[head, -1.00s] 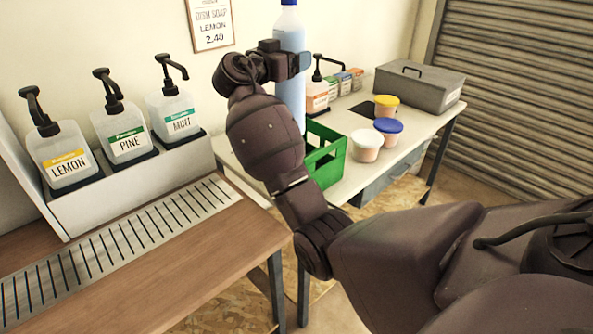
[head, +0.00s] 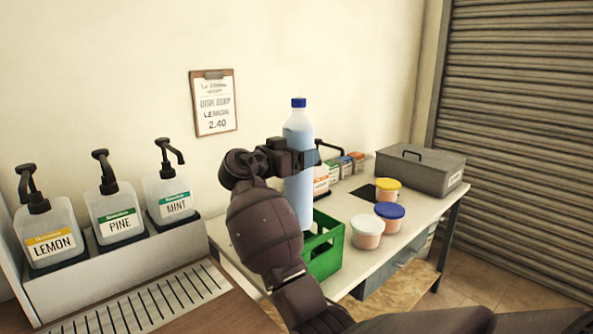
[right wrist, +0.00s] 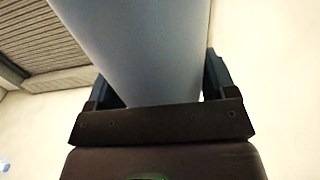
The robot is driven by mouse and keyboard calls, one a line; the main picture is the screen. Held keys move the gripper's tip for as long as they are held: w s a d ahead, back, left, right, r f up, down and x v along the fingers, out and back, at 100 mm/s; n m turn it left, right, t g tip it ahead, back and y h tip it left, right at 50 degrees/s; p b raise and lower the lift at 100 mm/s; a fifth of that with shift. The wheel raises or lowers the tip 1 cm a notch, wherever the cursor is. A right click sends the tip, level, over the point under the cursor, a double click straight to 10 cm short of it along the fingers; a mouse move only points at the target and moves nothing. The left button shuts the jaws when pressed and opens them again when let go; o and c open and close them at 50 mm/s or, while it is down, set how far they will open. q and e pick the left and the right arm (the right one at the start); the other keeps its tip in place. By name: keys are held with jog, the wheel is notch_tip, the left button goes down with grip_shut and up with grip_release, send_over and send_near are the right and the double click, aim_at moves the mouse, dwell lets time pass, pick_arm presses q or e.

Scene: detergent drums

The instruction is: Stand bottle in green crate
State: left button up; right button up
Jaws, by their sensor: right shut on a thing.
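A tall clear bottle of blue liquid with a blue cap (head: 299,124) stands upright in my right gripper (head: 290,160), which is shut around its middle. In the right wrist view the bottle (right wrist: 140,50) fills the space between the fingers (right wrist: 158,95). The green crate (head: 325,256) sits on the white table, just below and behind my right arm. The bottle's lower end is over or inside the crate's left part; my arm and the crate wall hide its base, so I cannot tell if it touches the floor of the crate. My left gripper is not in view.
An orange-labelled pump bottle (head: 320,181) and small boxes (head: 345,167) stand behind the crate. Tubs with white (head: 367,232), blue (head: 390,212) and yellow lids (head: 388,186) are to its right. A grey box (head: 420,172) is at the back. Pump dispensers (head: 116,215) stand left.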

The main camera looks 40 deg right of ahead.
aim_at(298, 201)
notch_tip(298, 201, down, 12)
jog(key=shift+r+b, duration=0.15)
jog(key=shift+b, duration=0.6)
jog(key=shift+f, duration=0.55)
notch_tip(298, 201, down, 5)
jog(key=shift+w+r+b, duration=0.1)
jog(key=shift+r+b, duration=0.1)
jog(key=shift+b, duration=0.25)
jog(key=shift+f, duration=0.4)
jog(key=shift+f, duration=0.15)
jog(key=o, duration=1.5)
jog(key=shift+f, duration=0.15)
jog(key=shift+c, duration=0.2)
jog(key=o, duration=0.3)
